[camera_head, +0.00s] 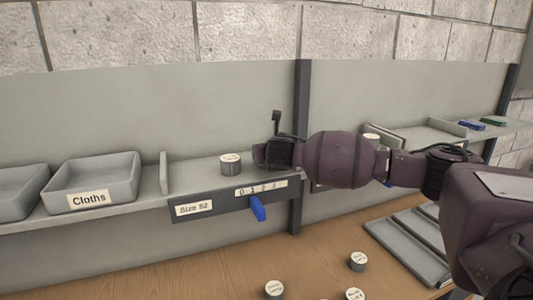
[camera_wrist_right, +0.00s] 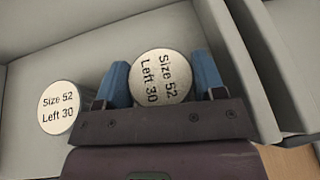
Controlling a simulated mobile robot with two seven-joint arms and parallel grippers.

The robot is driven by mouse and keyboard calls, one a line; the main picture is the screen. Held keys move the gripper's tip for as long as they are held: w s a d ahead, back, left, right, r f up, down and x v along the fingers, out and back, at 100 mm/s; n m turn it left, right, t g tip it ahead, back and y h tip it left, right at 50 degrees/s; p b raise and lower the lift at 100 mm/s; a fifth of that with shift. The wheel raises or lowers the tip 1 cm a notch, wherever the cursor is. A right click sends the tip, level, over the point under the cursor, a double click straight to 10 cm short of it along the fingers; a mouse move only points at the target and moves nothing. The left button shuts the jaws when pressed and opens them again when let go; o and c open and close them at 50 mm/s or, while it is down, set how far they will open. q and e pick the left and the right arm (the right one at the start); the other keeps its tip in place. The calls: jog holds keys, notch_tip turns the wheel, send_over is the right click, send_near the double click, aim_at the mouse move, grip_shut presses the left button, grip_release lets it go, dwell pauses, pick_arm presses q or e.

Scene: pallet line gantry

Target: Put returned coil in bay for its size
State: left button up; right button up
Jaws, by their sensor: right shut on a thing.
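My right gripper (camera_head: 263,154) reaches in from the right over the shelf bay marked "Size 52" (camera_head: 193,208). Its blue fingers are shut on a round coil (camera_wrist_right: 163,77) whose white top reads "Size 52 Left 30". The head view hides this coil behind the gripper; I cannot tell whether it touches the bay floor. Another coil (camera_head: 231,163) stands upright in the same bay, left of the gripper and apart from it. In the wrist view this coil (camera_wrist_right: 62,106) also reads "Size 52 Left 30". My left gripper is not in view.
A blue pointer (camera_head: 258,208) hangs below a 0-to-3 number strip (camera_head: 261,187) on the bay front. A "Cloths" tray (camera_head: 95,180) is left of a divider (camera_head: 163,173). Grey trays (camera_head: 408,249) lie right.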

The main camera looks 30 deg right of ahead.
jog(key=o, duration=1.2)
jog(key=shift+f, duration=0.1)
jog(key=shift+c, duration=0.2)
pick_arm(q)
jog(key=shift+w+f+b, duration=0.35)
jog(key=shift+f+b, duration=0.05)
jog(key=shift+b, duration=0.5)
pick_arm(e)
jog(key=v, duration=1.2)
